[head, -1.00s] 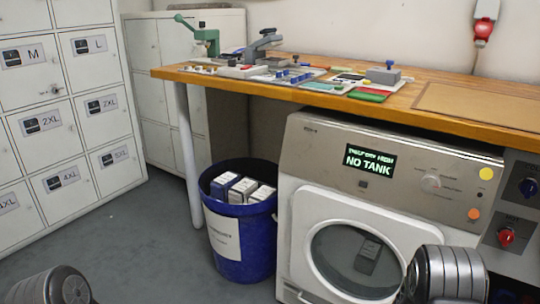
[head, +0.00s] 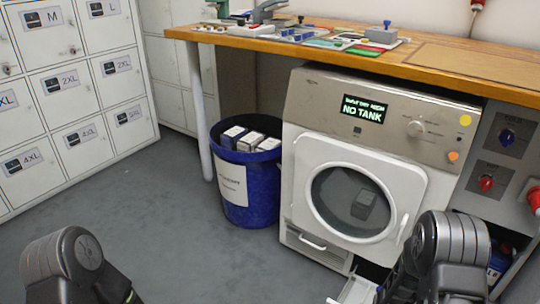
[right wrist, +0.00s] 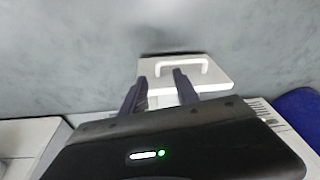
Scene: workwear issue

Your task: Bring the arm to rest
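My right gripper (right wrist: 160,92) shows in the right wrist view with its two dark fingers apart and nothing visible between them. Beyond its fingertips is a white drawer front with a raised handle (right wrist: 180,66). In the head view, my right arm stands at the lower right, in front of the dryer (head: 300,95), and its gripper is hidden or out of frame. My left arm shows at the lower left over the floor; its gripper is out of view. A white drawer-like part (head: 358,290) juts out low beside my right arm, partly hidden. The dryer display (head: 363,109) reads "NO TANK".
A blue bin (head: 250,205) with several boxes stands left of the dryer. The wooden worktop (head: 440,72) above carries tools and small parts. White lockers (head: 85,145) line the left. The floor at left is clear.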

